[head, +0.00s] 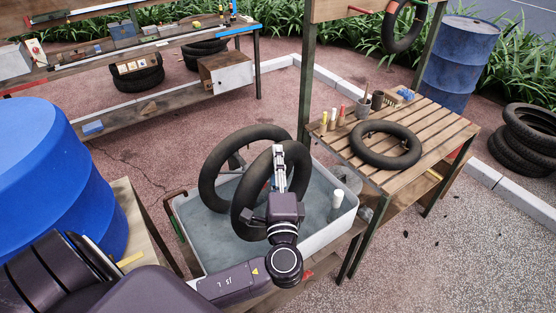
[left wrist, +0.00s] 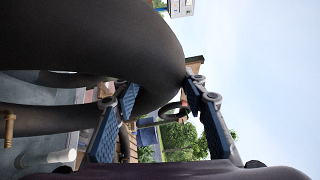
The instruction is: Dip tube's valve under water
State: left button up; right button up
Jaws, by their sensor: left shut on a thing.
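My left gripper (head: 279,160) is shut on the rim of a black inner tube (head: 242,208), which stands upright over the grey water tub (head: 350,209). In the left wrist view the fingers (left wrist: 160,110) are on either side of the held tube (left wrist: 120,45). A second black ring (head: 207,178) stands upright just behind it in the head view. The water (head: 205,233) looks grey-blue. A brass valve stem (left wrist: 9,130) shows at the left edge of the left wrist view; I cannot tell how near the water it is. My right gripper is out of view.
A white bottle (head: 336,206) is at the tub's right side. A slatted table (head: 428,125) at right holds another tube (head: 385,158) and small items. A blue barrel (head: 60,165) stands at left. A workbench (head: 150,45) is behind, with open paving between.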

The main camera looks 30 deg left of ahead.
pick_arm(q)
jog(key=shift+s+d+m, duration=0.15)
jog(key=shift+d+m, duration=0.15)
jog(key=shift+d, duration=0.15)
jog(key=shift+f, duration=0.15)
notch_tip(320, 180, down, 18)
jog(key=b, duration=1.6)
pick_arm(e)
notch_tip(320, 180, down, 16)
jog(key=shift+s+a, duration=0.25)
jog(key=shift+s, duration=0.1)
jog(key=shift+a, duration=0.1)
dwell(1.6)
